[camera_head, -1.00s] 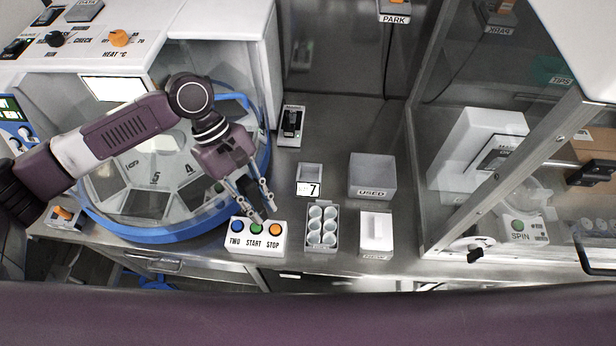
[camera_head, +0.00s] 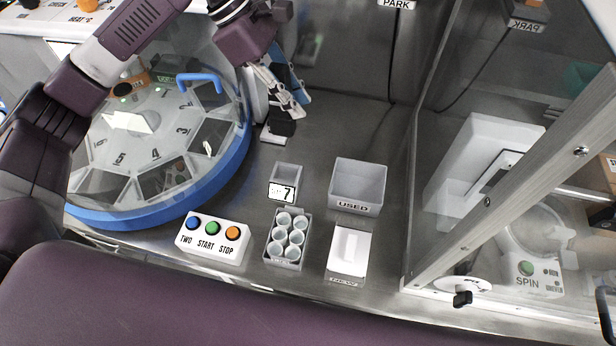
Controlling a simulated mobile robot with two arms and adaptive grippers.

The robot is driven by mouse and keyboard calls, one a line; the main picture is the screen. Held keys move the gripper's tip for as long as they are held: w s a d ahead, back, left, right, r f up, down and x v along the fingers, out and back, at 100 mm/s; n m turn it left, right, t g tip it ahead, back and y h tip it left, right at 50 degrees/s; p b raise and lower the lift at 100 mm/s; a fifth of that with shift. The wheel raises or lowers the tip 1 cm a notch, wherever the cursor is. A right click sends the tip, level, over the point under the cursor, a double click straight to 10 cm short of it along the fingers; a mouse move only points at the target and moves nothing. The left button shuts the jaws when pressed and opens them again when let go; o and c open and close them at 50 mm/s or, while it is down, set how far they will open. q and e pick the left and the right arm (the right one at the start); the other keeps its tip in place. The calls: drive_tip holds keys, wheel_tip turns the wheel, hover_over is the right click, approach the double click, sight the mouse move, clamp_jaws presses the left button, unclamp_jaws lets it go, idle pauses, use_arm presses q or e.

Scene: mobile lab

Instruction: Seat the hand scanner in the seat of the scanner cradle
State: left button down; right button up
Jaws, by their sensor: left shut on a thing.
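My left gripper (camera_head: 288,108) is at the back of the bench, right of the blue-rimmed carousel, with its fingers pointing down. It is shut on a small black device (camera_head: 281,124), which I take to be the hand scanner; the fingers cover its upper part. Below the device a pale grey base (camera_head: 272,138) shows on the bench, probably the scanner cradle. Its seat is hidden by the device and the fingers. I cannot tell whether the device rests in the base or is just above it. My right gripper is not in view.
The round carousel (camera_head: 236,165) fills the left. In front stand a button box (camera_head: 211,252), a small bin marked 7 (camera_head: 287,170), a vial rack (camera_head: 270,257), a USED bin (camera_head: 357,208) and a NEW box (camera_head: 347,278). A glass enclosure with a metal post (camera_head: 480,205) bounds the right.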

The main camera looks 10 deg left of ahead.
sight(292, 129)
use_arm(q)
drive_tip(key=f, duration=0.5)
drive_tip(key=f+p, duration=0.1)
drive_tip(key=f, duration=0.2)
drive_tip(key=shift+s+a+f, duration=0.1)
drive_tip(key=shift+s+a, duration=0.05)
drive_tip(key=shift+a, duration=0.25)
wheel_tip(292, 129, down, 8)
drive_tip(key=shift+d+r+p, duration=0.15)
drive_tip(key=shift+r+p, duration=0.05)
drive_tip(key=shift+p, duration=0.2)
wheel_tip(292, 129, down, 4)
drive_tip(key=shift+r, duration=0.15)
drive_tip(key=c, duration=1.8)
unclamp_jaws()
drive_tip(key=shift+o, duration=0.2)
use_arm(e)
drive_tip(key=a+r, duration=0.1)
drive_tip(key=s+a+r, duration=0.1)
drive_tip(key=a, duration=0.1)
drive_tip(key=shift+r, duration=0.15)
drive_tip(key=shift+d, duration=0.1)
